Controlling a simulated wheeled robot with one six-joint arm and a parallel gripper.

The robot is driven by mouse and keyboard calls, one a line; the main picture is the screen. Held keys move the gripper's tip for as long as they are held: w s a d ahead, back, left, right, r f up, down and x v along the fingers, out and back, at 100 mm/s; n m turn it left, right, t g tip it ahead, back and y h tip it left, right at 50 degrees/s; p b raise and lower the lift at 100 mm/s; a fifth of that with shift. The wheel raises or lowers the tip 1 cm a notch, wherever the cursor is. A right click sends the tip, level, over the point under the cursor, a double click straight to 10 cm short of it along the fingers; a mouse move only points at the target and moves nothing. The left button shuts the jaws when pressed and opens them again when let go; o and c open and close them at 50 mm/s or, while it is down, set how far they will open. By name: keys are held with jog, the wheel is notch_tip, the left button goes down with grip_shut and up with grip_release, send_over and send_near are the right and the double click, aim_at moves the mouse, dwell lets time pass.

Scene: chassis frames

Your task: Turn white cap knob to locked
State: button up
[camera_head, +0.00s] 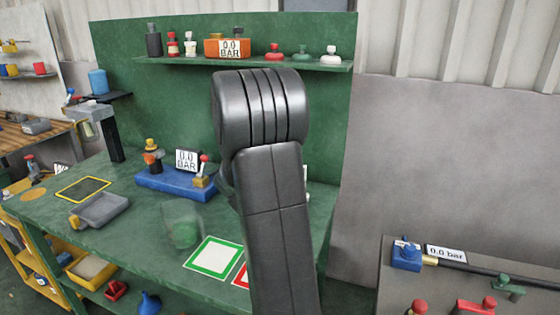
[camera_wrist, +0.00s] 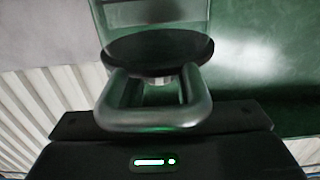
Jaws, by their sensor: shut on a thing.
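In the wrist view my gripper (camera_wrist: 160,78) is shut, its grey fingers forming a rounded loop. The fingertips meet at a dark disc-ended thing (camera_wrist: 158,46) with a clear, see-through upper part. A small pale piece shows between the fingertips. I cannot tell whether this thing belongs to the white cap knob. In the head view my arm hides the gripper and what it holds. A white mushroom-shaped knob (camera_head: 331,56) stands at the right of the green wall shelf, apart from red and green ones. I cannot tell whether it is the task's knob.
The green bench holds a blue block with fittings (camera_head: 176,183), a grey tray (camera_head: 100,210), a translucent block (camera_head: 183,226) and a green-framed white square (camera_head: 214,257). The shelf (camera_head: 245,64) runs along the back. A grey stand with valves (camera_head: 466,275) is at right.

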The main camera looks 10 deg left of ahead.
jog(key=shift+r, duration=0.15)
jog(key=o, duration=1)
jog(key=b+v, duration=0.1)
jog(key=v, duration=1.2)
jog(key=shift+s+a, duration=0.1)
jog(key=shift+s, duration=0.3)
jog(key=shift+w, duration=0.15)
jog(key=p+x, duration=0.1)
jog(key=x, duration=1.2)
jog(key=shift+w, duration=0.35)
jog(key=shift+s, duration=0.1)
